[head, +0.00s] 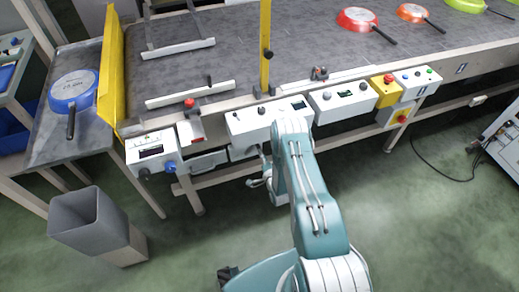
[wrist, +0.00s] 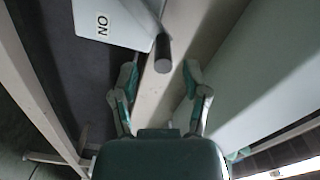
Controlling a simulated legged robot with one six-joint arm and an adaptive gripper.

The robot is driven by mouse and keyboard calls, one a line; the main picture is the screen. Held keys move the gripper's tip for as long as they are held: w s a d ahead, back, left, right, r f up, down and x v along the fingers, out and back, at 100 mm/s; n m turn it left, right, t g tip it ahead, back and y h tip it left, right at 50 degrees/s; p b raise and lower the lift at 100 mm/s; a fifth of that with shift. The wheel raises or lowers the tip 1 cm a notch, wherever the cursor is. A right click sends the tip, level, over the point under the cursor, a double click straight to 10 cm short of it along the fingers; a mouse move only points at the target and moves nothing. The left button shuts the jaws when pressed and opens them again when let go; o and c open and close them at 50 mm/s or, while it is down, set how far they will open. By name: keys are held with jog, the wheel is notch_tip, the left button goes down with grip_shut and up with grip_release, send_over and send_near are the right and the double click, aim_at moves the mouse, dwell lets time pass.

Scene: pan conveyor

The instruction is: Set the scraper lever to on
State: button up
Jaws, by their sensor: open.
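In the wrist view a dark cylindrical lever grip (wrist: 163,54) stands out beside a white panel (wrist: 117,20) with an upside-down "ON" label (wrist: 102,24). My gripper (wrist: 160,75) is open and empty, its two fingers spread below the grip in the picture, one to each side. I see a gap between the fingertips and the grip, and no contact. In the head view my gripper (head: 258,180) hangs by the front of the conveyor, under the white control boxes and partly behind my arm. I cannot pick out the lever there.
White control boxes (head: 262,120) line the conveyor's front edge, with a yellow emergency-stop box (head: 387,92) to the right. Red, orange and green pans lie on the belt (head: 220,65). A blue pan (head: 72,90) rests at left, above a grey bin (head: 95,225).

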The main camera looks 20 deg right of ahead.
jog(key=s, duration=0.7)
jog(key=shift+s, duration=0.4)
